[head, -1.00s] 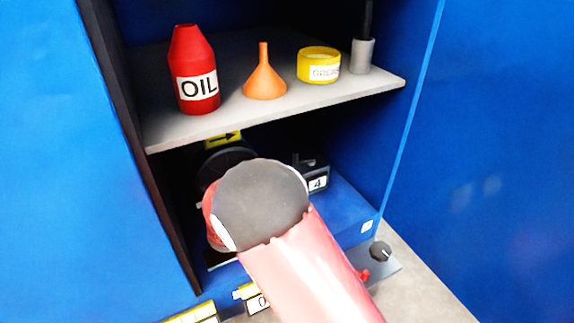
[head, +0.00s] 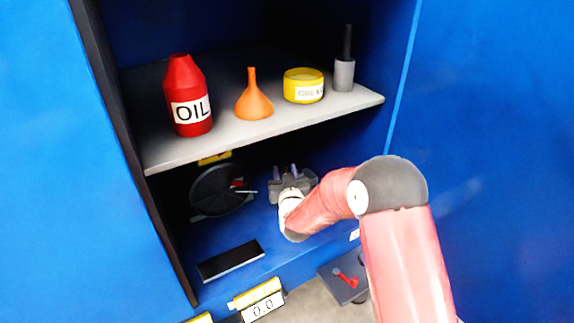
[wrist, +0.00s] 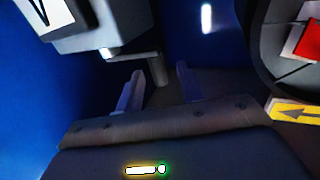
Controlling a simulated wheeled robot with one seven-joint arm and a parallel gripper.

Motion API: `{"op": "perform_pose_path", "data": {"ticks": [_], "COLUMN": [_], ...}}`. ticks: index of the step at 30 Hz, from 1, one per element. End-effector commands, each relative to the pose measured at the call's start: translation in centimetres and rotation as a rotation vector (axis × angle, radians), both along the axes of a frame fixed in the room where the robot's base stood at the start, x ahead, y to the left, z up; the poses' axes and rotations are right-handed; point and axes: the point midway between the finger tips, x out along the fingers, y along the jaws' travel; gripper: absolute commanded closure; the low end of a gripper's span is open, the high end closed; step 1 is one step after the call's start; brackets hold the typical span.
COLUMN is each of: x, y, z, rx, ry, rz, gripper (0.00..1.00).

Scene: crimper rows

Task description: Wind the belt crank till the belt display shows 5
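A grey box with a white display panel (wrist: 35,12) shows at the upper left of the wrist view; only part of a dark mark on the panel is in frame. A small grey crank (wrist: 157,70) juts from this box, its handle pointing towards my gripper. My gripper (wrist: 160,85) is open, and the crank's handle lies just beyond and between its fingertips; I cannot tell whether they touch. In the head view my gripper (head: 286,172) is inside the lower part of the blue cabinet, right of a dark wheel (head: 222,190), and it hides the box and crank.
A grey shelf (head: 270,122) above holds a red oil bottle (head: 187,98), an orange funnel (head: 253,98), a yellow tin (head: 303,84) and a grey holder (head: 344,75). A display reading 0.0 (head: 262,308) and a red lever (head: 347,278) are at the front.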

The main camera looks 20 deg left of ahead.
Motion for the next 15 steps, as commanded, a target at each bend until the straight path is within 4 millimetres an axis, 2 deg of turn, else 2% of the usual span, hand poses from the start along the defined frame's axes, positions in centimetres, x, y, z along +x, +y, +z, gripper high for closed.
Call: {"op": "perform_pose_path", "data": {"ticks": [6, 15], "x": [2.7, 3.3], "y": [1.3, 1.6], "z": [0.0, 0.0], "rx": [0.002, 0.002], "ry": [0.000, 0.001], "rz": [-0.002, -0.002], "gripper": [0.62, 0.62]}}
